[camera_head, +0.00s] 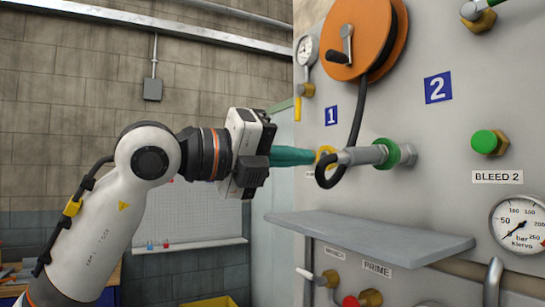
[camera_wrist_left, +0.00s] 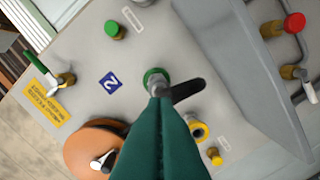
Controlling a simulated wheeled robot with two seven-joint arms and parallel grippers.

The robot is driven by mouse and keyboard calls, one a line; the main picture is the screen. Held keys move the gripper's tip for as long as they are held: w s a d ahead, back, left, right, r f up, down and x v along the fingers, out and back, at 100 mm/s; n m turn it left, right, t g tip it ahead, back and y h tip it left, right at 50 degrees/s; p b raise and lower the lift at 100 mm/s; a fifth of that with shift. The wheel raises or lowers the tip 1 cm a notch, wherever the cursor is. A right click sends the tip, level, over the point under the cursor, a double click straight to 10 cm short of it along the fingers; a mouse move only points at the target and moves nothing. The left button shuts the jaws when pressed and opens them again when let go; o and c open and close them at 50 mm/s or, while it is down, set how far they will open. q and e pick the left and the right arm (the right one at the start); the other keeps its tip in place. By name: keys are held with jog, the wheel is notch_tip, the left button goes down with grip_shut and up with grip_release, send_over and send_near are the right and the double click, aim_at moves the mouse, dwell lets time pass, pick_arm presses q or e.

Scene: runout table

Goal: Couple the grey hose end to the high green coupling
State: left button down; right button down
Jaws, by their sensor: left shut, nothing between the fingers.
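The grey hose end (camera_head: 365,155) sits level in the head view, its front meeting the green coupling ring (camera_head: 404,154) on the panel. How deep it is seated I cannot tell. The black hose (camera_head: 357,112) hangs from the reel and loops below its rear. My left gripper (camera_head: 312,157) has its teal fingers shut and empty, pointing at the hose end's rear; a small gap seems to separate them. In the left wrist view the shut fingers (camera_wrist_left: 160,100) overlap the grey hose end (camera_wrist_left: 155,88), with the green ring (camera_wrist_left: 153,72) behind. My right gripper is out of view.
A grey shelf (camera_head: 370,238) juts out below the coupling. A yellow ring fitting (camera_head: 325,153) lies behind the fingertips. An orange reel (camera_head: 358,38) is above. A green-capped BLEED 2 fitting (camera_head: 487,142) and a gauge (camera_head: 519,224) are at right.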

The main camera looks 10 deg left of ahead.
aim_at(335, 158)
pick_arm(q)
jog(key=p+x, duration=0.1)
jog(key=x, duration=0.2)
jog(key=shift+d+r, duration=0.1)
jog(key=shift+w+d+p, duration=0.3)
jog(key=shift+d, duration=0.05)
jog(key=shift+w+d, duration=0.25)
jog(key=shift+d, duration=0.05)
dwell(0.4)
